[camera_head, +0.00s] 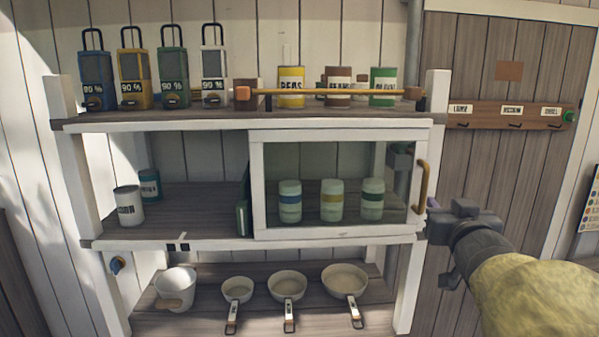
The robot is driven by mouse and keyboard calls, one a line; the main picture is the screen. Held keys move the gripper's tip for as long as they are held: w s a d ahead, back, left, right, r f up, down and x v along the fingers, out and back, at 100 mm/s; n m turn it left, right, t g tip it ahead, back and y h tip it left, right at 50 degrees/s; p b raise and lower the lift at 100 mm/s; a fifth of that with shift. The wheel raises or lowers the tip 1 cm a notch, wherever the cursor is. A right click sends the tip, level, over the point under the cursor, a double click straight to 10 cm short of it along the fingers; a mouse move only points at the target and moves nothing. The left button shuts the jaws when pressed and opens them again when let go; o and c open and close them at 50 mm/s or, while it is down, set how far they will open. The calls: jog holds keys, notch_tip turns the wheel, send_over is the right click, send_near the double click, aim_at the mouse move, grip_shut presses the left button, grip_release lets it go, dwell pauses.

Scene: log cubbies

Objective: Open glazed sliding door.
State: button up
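The glazed sliding door (341,235) has a white frame and a clear pane. It covers the right part of the middle shelf, and the left part of that shelf is uncovered. A curved brass-coloured handle (421,187) stands upright on the door's right edge. My gripper (436,236), dark grey, is at the right, just below and right of the handle, seemingly not around it. Its fingertips are hard to make out, so I cannot tell whether it is open or shut, or whether it touches the shelf post.
Several jars (332,201) stand behind the pane. A white can (128,206) and a teal can (149,185) stand on the uncovered left part. A brass rail (330,91) fronts tins above. A hook board (510,115) is at right.

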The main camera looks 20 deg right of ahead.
aim_at(426, 182)
jog(key=p+x, duration=0.4)
jog(key=x, duration=1.1)
jog(key=shift+p, duration=0.4)
jog(key=shift+s, duration=0.1)
jog(key=shift+f, duration=0.1)
grip_shut()
